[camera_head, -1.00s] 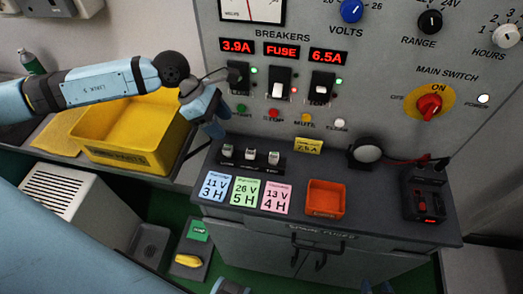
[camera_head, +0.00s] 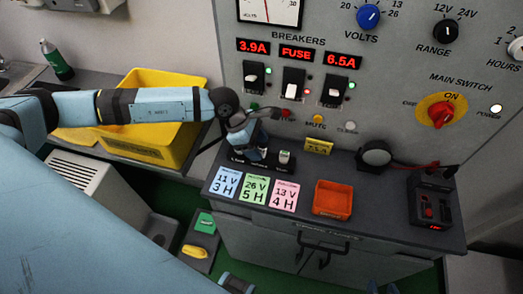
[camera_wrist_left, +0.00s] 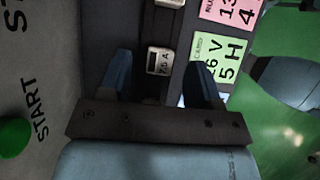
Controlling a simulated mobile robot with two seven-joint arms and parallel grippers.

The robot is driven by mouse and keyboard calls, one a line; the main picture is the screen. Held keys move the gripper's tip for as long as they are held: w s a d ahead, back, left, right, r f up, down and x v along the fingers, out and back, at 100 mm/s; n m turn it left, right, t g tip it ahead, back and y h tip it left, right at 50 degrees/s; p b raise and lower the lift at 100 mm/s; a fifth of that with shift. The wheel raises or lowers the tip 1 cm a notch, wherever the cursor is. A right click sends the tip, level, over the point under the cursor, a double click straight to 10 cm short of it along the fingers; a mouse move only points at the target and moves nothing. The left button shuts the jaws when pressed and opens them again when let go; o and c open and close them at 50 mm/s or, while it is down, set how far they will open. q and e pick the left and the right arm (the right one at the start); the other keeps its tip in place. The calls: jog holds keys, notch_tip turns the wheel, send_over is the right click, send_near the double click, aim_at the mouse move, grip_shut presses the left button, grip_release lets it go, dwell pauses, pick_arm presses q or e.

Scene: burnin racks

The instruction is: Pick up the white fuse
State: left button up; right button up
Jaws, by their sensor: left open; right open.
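Small fuses stand in a dark rack at the back of the console top. In the left wrist view a white-faced fuse (camera_wrist_left: 158,60) marked with an "A" rating lies between the spread fingers of my left gripper (camera_wrist_left: 162,78), not touching them. A neighbouring fuse (camera_wrist_left: 170,3) is cut off at the top edge. In the head view my left gripper (camera_head: 256,150) is over the rack and hides part of it; the rightmost fuse (camera_head: 284,157) stays visible.
Blue (camera_head: 224,182), green (camera_head: 255,189) and pink (camera_head: 285,195) cards lie before the rack, an orange tray (camera_head: 332,199) to their right. The breaker panel (camera_head: 300,125) rises behind. A yellow bin (camera_head: 140,150) and green bottle (camera_head: 57,62) are left.

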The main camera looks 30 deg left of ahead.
aim_at(260, 149)
pick_arm(q)
jog(key=shift+x, duration=0.9)
jog(key=shift+a, duration=0.1)
jog(key=shift+c, duration=0.4)
jog(key=c, duration=0.8)
jog(key=shift+r, duration=0.1)
notch_tip(260, 149, up, 20)
jog(key=shift+b, duration=1.05)
